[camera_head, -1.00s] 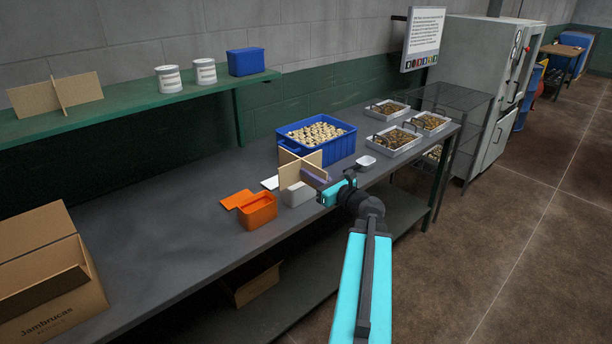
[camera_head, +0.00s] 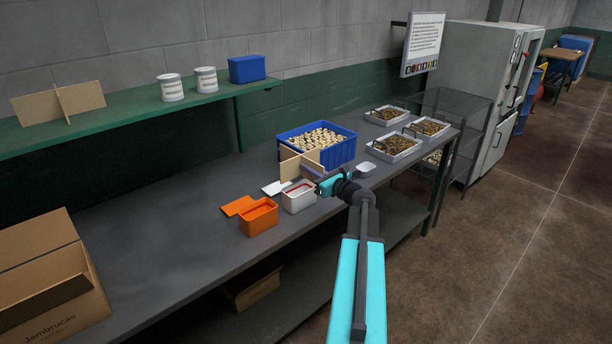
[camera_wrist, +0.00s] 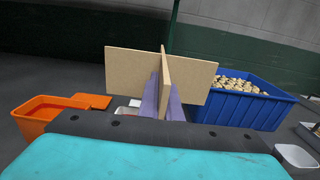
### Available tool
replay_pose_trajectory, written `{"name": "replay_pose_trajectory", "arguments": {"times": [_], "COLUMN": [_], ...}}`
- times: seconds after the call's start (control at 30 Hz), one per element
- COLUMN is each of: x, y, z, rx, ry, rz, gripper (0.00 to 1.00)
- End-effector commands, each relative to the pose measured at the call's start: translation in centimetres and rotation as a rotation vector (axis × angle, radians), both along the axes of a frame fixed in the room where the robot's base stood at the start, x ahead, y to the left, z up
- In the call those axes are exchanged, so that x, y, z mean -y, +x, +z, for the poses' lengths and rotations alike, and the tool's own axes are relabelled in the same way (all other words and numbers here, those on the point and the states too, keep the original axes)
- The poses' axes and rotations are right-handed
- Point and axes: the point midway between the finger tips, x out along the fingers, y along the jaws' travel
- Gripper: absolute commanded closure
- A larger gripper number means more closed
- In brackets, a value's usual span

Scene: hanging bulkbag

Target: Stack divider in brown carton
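My gripper (camera_head: 313,171) is over the bench and holds a tan cross-shaped divider (camera_head: 299,164). In the wrist view the two purple fingers of my gripper (camera_wrist: 163,97) stand on either side of one divider panel, and the divider (camera_wrist: 190,80) is upright. The brown carton (camera_head: 52,290) stands on the bench at the lower left of the head view, far from my gripper, with a flap raised. Its inside is mostly hidden. A second crossed divider (camera_head: 58,104) stands on the green shelf.
An orange box (camera_head: 259,219) and a white box (camera_head: 298,201) with red inside stand below my gripper. A blue crate (camera_head: 335,155) of pale pieces is behind. Metal trays (camera_head: 395,148) are at right. The bench (camera_head: 165,215) between carton and orange box is clear.

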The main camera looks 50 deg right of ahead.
Motion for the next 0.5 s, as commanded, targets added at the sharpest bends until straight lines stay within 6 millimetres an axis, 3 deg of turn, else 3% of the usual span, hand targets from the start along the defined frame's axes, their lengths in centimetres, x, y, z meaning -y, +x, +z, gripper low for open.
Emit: {"name": "replay_pose_trajectory", "arguments": {"times": [0.2,0.5], "x": [1.04,1.05], "y": [1.07,1.07], "z": [-0.08,-0.13], "rx": [0.000,0.000], "ry": [0.000,0.000], "rz": [0.000,0.000], "gripper": [1.00,1.00]}}
